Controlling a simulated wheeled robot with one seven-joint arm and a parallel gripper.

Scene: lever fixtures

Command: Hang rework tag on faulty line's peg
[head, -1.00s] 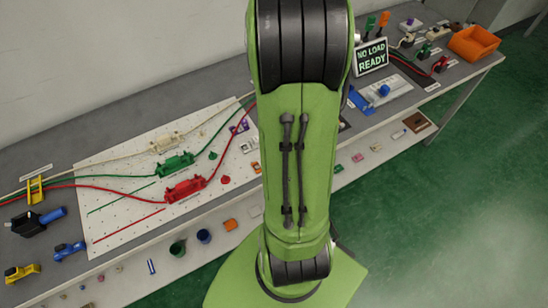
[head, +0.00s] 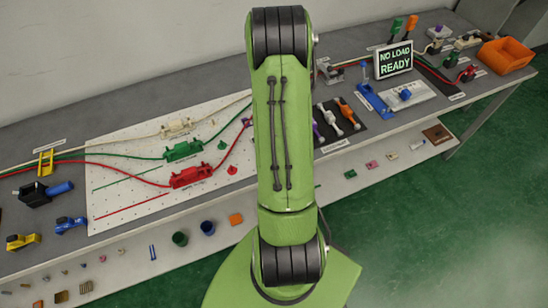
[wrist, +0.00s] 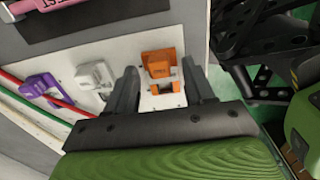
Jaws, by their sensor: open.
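In the head view a cream connector (head: 177,126), a green connector (head: 184,150) and a red connector (head: 190,176) sit on the white pegboard (head: 130,207), each on its own coloured cable. A small green cone (head: 222,145) and a red cone (head: 232,170) stand beside them. I cannot tell a rework tag for certain. In the wrist view my gripper (wrist: 160,80) is open, its fingers either side of an orange piece (wrist: 160,65); contact is unclear. A white piece (wrist: 92,77) and a purple piece (wrist: 40,88) are to its left. My arm hides the gripper in the head view.
Levers in purple, white and orange (head: 345,112) lie on a dark mat right of my arm. An orange bin (head: 505,55) stands far right. A pink item with upside-down lettering (wrist: 70,15) is at the wrist view's top left.

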